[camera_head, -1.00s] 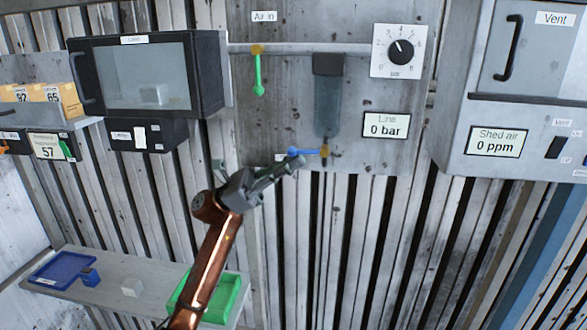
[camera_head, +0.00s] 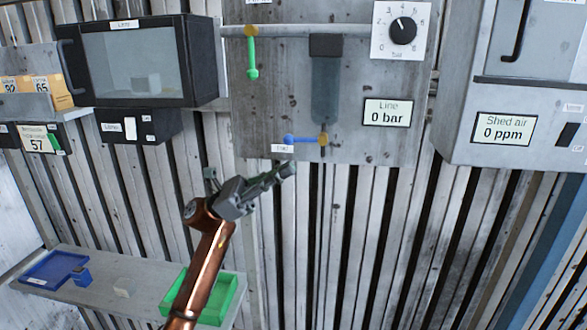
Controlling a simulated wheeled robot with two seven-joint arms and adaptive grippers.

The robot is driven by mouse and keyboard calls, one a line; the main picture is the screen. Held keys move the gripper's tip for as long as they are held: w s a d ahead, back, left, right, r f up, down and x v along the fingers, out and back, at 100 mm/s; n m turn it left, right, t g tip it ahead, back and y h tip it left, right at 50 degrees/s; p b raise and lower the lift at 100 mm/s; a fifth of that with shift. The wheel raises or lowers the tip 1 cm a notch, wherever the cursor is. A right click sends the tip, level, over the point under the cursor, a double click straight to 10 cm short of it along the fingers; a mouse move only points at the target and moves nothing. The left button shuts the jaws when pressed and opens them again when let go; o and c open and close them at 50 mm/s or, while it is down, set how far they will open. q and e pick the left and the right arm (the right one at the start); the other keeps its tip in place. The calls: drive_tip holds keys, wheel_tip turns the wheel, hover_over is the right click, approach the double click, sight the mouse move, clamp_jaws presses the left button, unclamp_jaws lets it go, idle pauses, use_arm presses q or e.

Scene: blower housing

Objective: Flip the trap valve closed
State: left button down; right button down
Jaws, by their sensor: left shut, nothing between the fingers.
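The trap valve is a brass body (camera_head: 323,139) at the bottom of the grey trap cylinder (camera_head: 324,90). Its blue lever (camera_head: 302,140) lies level, pointing left, with its rounded end beside a small label (camera_head: 282,148) too blurred to read. My left gripper (camera_head: 289,168) is shut and empty. Its fingertips show just below the lever's end, apart from it in the picture. My right gripper is not in view.
A green lever (camera_head: 252,58) hangs down from the air-in valve above left. The line display (camera_head: 387,112) reads 0 bar, below a dial (camera_head: 402,30). A shelf (camera_head: 130,293) with a green tray (camera_head: 212,300) and blue tray (camera_head: 50,268) is at lower left.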

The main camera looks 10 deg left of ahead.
use_arm(q)
drive_tip(key=a+f, duration=0.1)
drive_tip(key=a, duration=0.7)
drive_tip(key=shift+s+f+b, duration=0.25)
drive_tip(key=shift+s+b, duration=0.1)
drive_tip(key=shift+d, duration=0.1)
